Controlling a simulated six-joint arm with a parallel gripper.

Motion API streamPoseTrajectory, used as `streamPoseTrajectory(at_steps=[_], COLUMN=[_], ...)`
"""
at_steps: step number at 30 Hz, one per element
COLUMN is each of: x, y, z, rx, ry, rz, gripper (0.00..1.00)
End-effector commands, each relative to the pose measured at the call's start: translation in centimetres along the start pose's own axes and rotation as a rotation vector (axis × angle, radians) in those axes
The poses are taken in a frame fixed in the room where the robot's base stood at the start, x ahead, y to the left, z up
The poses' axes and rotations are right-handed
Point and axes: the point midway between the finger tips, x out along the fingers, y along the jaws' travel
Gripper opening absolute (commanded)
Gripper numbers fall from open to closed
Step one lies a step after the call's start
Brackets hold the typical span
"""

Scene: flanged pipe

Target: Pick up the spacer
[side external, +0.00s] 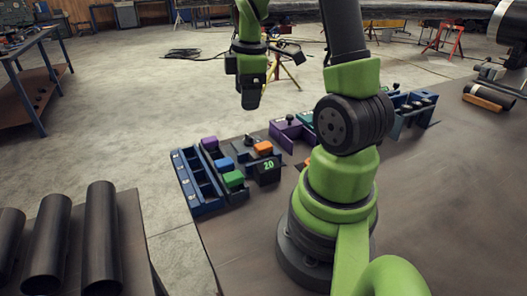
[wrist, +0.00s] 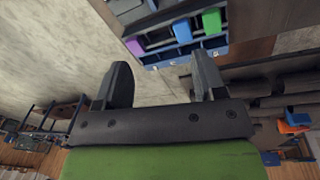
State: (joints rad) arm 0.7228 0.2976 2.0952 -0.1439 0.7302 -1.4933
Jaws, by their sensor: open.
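My gripper (side external: 250,96) hangs in the air beyond and above the parts at the table's edge. The wrist view shows its two fingers (wrist: 161,78) spread wide with nothing between them. I cannot tell for sure which part is the spacer. Candidates are small coloured blocks: purple (side external: 209,143), blue (side external: 224,164), green (side external: 233,179) and orange (side external: 263,148). Purple (wrist: 182,32), green (wrist: 211,20) and blue (wrist: 135,47) pieces also show near the top of the wrist view, apart from the fingers.
A blue compartment rack (side external: 195,182) stands at the table's left edge. A black block marked 20 (side external: 267,172) stands beside the green block. A purple holder (side external: 286,132) stands farther right. Open floor (side external: 130,120) lies left of the table.

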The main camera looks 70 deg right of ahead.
Motion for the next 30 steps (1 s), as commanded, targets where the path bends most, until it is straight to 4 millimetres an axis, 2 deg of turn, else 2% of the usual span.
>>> streamPoseTrajectory(at_steps=[1,3,9,16,23,30], x=[1.6,3.2,5.7,9.0,11.0,14.4], y=[0.7,1.3,1.8,1.4,1.2,0.7], z=[1.4,3.0,5.1,5.4,5.4,5.5], rx=[-0.046,-0.12,-0.231,-0.24,-0.24,-0.238], ry=[-0.021,-0.037,-0.048,-0.048,-0.048,-0.048], rz=[-0.033,-0.066,-0.114,-0.12,-0.119,-0.119], gripper=[0.64,0.64,0.64,0.64,0.64,0.64])
